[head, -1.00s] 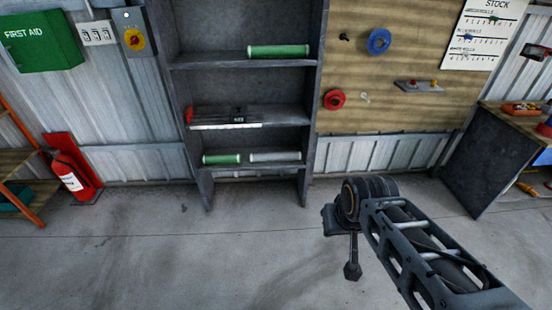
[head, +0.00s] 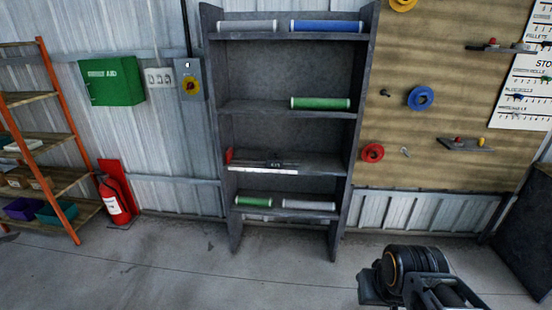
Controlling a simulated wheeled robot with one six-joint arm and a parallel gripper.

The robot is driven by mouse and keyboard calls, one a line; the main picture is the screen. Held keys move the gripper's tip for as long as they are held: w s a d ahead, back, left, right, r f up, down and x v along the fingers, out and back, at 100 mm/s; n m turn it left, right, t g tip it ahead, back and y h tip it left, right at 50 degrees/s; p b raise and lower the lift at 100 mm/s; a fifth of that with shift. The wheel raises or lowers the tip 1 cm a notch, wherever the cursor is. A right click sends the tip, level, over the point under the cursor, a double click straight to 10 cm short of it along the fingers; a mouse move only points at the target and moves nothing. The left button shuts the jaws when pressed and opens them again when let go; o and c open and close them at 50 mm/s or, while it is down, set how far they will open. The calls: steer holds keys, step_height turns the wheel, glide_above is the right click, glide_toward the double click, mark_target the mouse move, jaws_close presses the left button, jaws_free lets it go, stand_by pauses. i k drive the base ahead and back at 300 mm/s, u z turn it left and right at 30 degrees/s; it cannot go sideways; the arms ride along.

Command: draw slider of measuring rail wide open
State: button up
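The measuring rail (head: 285,167) lies along the third shelf of the dark grey shelving unit (head: 344,189) in the head view. It is a light bar with a small dark slider (head: 274,163) near its middle and a red piece (head: 229,155) at its left end. The slider's exact opening is too small to tell. My arm shows at the bottom right, well apart from the rail and in front of the shelving. My gripper's fingers are not visible in this view.
Green, blue and grey rolls lie on the other shelves. A wooden board (head: 455,95) with spools is on the right. A fire extinguisher (head: 116,198) and an orange-framed rack (head: 58,145) stand left. The concrete floor (head: 190,270) before the shelving is clear.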

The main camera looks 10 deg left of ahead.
mark_target(275, 160)
steer(key=u, duration=0.55)
steer(key=i, duration=0.95)
steer(key=u, duration=0.4)
steer(key=i, duration=1.55)
steer(key=z, duration=0.55)
